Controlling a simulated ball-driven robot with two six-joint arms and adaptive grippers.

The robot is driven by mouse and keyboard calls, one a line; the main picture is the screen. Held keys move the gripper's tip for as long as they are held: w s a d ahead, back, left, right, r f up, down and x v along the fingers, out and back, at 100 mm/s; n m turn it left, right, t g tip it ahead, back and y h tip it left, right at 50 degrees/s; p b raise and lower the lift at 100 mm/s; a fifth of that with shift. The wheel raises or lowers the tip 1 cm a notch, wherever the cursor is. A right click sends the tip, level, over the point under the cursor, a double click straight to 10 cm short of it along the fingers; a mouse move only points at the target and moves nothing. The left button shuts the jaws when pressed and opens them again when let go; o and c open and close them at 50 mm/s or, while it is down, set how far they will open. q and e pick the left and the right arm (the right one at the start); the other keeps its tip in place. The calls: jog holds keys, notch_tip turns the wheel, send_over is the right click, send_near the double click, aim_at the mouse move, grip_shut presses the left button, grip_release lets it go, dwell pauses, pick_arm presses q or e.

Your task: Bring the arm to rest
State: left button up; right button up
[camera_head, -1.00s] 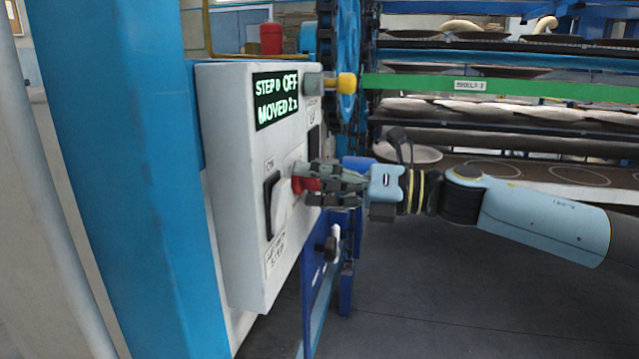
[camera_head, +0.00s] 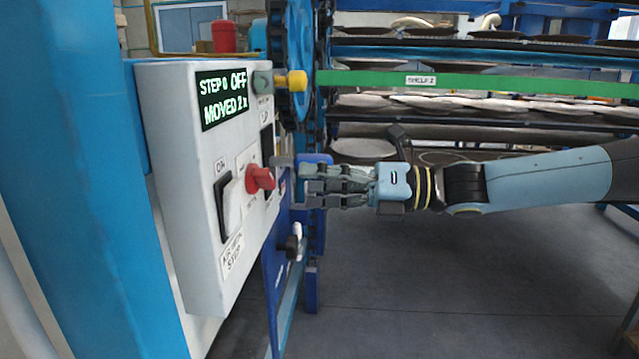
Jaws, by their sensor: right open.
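My right gripper (camera_head: 312,184) comes in from the right at mid-height, with its arm stretched out nearly level. Its fingers point left towards the control box (camera_head: 180,150). The gripper is open and holds nothing. A red knob (camera_head: 261,178) on the box's face is just left of the fingertips, with a visible gap between them. A white rocker switch (camera_head: 232,205) sits left of the knob. The box's display (camera_head: 222,98) reads "STEP 0 OFF MOVED 2x". My left gripper is not in view.
A blue post (camera_head: 95,180) stands left of the box. Behind my arm are rack shelves with plates and a green bar (camera_head: 480,83) labelled as a shelf. A yellow-tipped knob (camera_head: 290,81) juts from the box's upper right. The grey floor (camera_head: 430,280) below my arm is clear.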

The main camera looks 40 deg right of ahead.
dwell(0.7)
